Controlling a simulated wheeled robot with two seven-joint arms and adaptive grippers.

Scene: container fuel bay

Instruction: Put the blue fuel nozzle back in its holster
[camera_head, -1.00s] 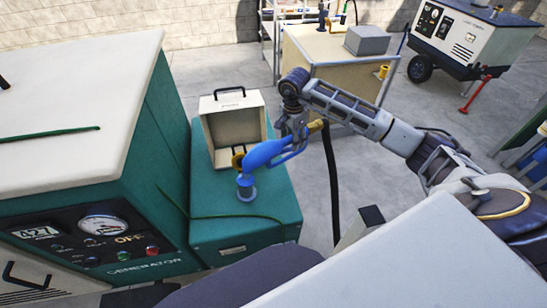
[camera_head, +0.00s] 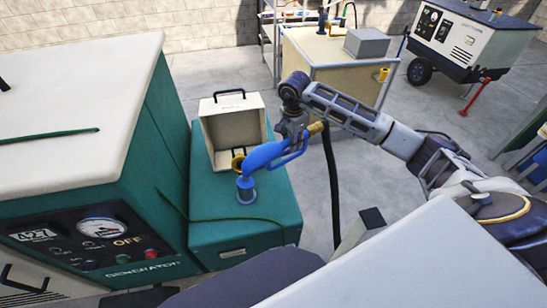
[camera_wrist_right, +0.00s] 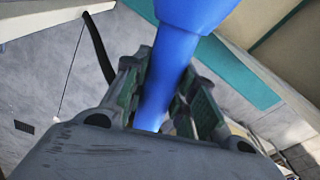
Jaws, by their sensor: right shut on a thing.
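The blue fuel nozzle (camera_head: 265,155) is in my right gripper (camera_head: 292,128), which is shut on its handle side. It also shows in the right wrist view (camera_wrist_right: 168,75), running between the fingers. In the head view its spout points down at a short blue collar (camera_head: 246,194) on top of the green tank box (camera_head: 235,225). The tip meets or enters the collar; I cannot tell how deep. A dark hose (camera_head: 332,180) hangs from the nozzle's brass end. A yellow cup (camera_head: 383,74) sits on the tan cabinet's side; I cannot tell whether it is the holster. My left gripper is out of view.
A green generator (camera_head: 170,140) with a white top stands at left. An open beige box (camera_head: 231,105) with a black handle stands behind the nozzle. The tan cabinet (camera_head: 335,75) is farther back, with a grey box (camera_head: 367,42) on it. Grey floor lies clear between them.

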